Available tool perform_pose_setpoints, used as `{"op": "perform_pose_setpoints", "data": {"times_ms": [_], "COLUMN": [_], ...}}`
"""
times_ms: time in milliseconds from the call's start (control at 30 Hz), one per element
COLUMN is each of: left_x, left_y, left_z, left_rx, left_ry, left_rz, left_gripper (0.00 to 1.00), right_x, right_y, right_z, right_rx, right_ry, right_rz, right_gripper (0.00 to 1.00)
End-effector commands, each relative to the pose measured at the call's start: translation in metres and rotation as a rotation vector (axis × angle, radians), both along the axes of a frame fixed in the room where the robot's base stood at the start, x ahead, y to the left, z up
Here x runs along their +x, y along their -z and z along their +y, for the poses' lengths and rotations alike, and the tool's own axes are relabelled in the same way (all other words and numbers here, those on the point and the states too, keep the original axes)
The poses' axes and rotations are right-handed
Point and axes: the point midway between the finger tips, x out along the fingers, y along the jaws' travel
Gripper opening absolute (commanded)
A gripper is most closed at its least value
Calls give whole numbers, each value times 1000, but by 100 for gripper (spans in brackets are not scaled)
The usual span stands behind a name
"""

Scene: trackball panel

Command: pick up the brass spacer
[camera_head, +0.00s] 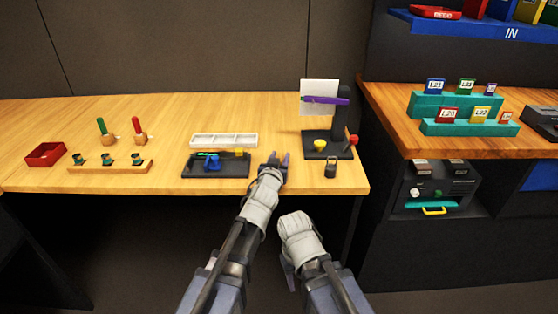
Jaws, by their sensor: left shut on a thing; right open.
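My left gripper (278,160) is at the front of the wooden table, just right of a black tray (215,172). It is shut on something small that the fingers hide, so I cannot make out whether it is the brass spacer. My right gripper (288,272) is open and empty, low in front of the table edge. I cannot pick out the brass spacer for certain. A small yellow piece (238,152) lies at the tray's back right, and a yellow round piece (320,145) sits on the black stand's base (313,135).
A white compartment tray (224,140) lies behind the black tray. A small dark thing with a loop (331,167) stands right of my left gripper. A wooden rack (110,166), two handled tools (139,130) and a red box (46,154) are at left. The table's back left is clear.

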Motion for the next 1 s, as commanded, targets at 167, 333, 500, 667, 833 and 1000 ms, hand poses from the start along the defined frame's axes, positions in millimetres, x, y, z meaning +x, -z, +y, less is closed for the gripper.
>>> {"op": "perform_pose_setpoints", "data": {"times_ms": [167, 333, 500, 667, 833, 1000], "left_x": [0, 0, 0, 0, 0, 0], "left_y": [-13, -33, -59, -84, -98, -100], "left_z": [0, 0, 0, 0, 0, 0], "left_rx": [0, 0, 0, 0, 0, 0], "left_ry": [0, 0, 0, 0, 0, 0], "left_rz": [0, 0, 0, 0, 0, 0], "left_gripper": [0, 0, 0, 0, 0, 0], "right_x": [0, 0, 0, 0, 0, 0], "right_y": [-12, -33, -59, -84, -98, -100], "right_z": [0, 0, 0, 0, 0, 0], "right_rx": [0, 0, 0, 0, 0, 0], "right_ry": [0, 0, 0, 0, 0, 0], "right_rz": [0, 0, 0, 0, 0, 0], "right_gripper": [50, 50, 50, 50, 50, 50]}}
